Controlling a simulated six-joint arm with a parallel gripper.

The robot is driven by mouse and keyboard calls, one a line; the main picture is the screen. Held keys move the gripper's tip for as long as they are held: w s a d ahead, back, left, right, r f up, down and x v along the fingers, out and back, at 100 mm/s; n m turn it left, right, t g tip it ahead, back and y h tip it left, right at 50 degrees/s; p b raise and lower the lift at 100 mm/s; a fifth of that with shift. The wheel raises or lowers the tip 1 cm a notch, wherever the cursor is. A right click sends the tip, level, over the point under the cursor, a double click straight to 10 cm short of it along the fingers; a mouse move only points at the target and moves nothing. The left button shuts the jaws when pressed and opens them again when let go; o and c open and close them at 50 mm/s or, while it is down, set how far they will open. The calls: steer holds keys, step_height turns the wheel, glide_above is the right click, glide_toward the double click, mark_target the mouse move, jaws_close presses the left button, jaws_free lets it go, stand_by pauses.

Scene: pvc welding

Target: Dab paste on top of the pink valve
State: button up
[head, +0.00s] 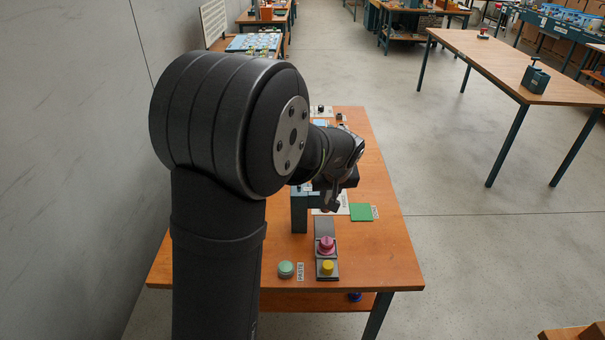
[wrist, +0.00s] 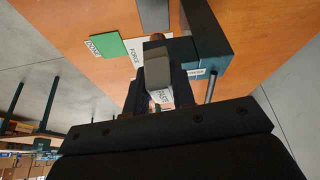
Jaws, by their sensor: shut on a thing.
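The pink valve (head: 326,244) stands upright on a dark plate near the front of the bench in the head view. A yellow knob (head: 327,268) sits just in front of it. A pale green round pot (head: 285,269) stands to the left, beside a "PASTE" label (head: 300,271). My gripper (head: 331,204) is above the bench, behind the valve and apart from it. The valve is not visible there.
A dark block stand (head: 299,213) rises close to the left of my gripper; it also shows in the wrist view (wrist: 214,45). A green "DONE" square (head: 362,212) lies to the right. The bench's right front is clear. A grey wall (head: 80,130) runs along the left.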

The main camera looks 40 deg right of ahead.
steer(key=shift+m, duration=0.8)
steer(key=shift+s+a+f, duration=0.3)
steer(key=shift+s+f, duration=0.05)
steer(key=shift+f, duration=1.55)
steer(key=shift+s+a+f, duration=0.3)
steer(key=shift+s+f, duration=0.05)
steer(key=shift+f, duration=1.5)
steer(key=shift+s+a+f, duration=0.3)
steer(key=shift+s+f, duration=0.05)
steer(key=shift+f, duration=1.55)
steer(key=shift+s+a+f, duration=0.15)
steer(key=shift+s+a, duration=1.15)
steer(key=shift+s, duration=0.05)
steer(key=shift+w+d, duration=1.3)
steer(key=shift+w, duration=0.1)
steer(key=shift+w+d+r, duration=0.1)
steer(key=shift+d+r, duration=0.05)
steer(key=shift+r, duration=0.05)
step_height(320, 180, up, 8)
steer(key=shift+f, duration=0.15)
